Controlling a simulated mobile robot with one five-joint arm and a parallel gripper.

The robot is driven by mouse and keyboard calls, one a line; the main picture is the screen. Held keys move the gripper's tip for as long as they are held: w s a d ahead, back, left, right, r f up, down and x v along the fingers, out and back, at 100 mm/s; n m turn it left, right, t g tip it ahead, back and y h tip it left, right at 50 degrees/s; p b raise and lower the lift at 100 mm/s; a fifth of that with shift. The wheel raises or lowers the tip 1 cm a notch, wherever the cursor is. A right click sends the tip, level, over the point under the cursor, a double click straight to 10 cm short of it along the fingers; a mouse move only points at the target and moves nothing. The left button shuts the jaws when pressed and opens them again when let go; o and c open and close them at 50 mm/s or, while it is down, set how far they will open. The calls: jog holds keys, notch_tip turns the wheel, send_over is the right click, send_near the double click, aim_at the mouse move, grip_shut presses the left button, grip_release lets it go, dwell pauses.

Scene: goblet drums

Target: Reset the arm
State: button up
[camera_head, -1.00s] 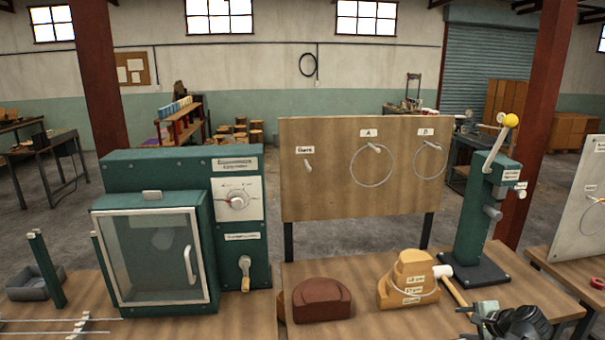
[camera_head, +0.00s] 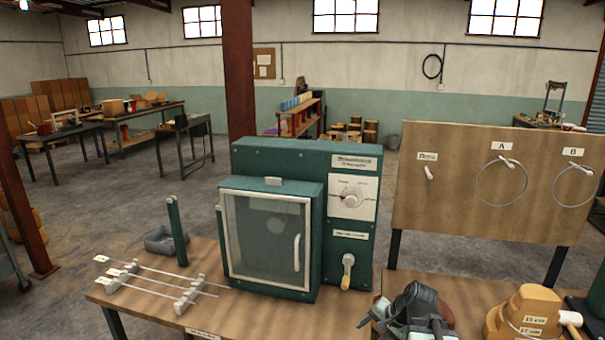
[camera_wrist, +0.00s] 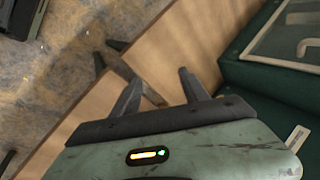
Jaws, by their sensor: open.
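My gripper (camera_wrist: 160,88) shows in the wrist view with its two dark fingers apart and nothing between them. Below the fingers are the wooden bench edge and the floor. In the head view, my dark folded arm and wrist stand low at the front, right of the green cabinet. The arm partly covers a brown block (camera_head: 440,303) on the bench. The fingertips are hard to make out there.
A green cabinet (camera_head: 268,183) with a glass door stands on the left bench. Thin rods on grey supports (camera_head: 185,299) lie left of it. A wooden board (camera_head: 450,200) with rings stands at right.

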jog(key=s+a+f+n+g+h, duration=0.1)
jog(key=s+a+n, duration=0.15)
jog(key=a, duration=0.35)
jog(key=s+a+f+n+g, duration=0.1)
jog(key=a+n+g, duration=0.15)
jog(key=a, duration=0.35)
jog(key=s+d+n+h, duration=0.1)
jog(key=s+d+n, duration=0.1)
jog(key=s+d+f+n+g+h, duration=0.1)
jog(key=s+d+n, duration=0.1)
jog(key=shift+d+h, duration=0.1)
jog(key=shift+h, duration=0.2)
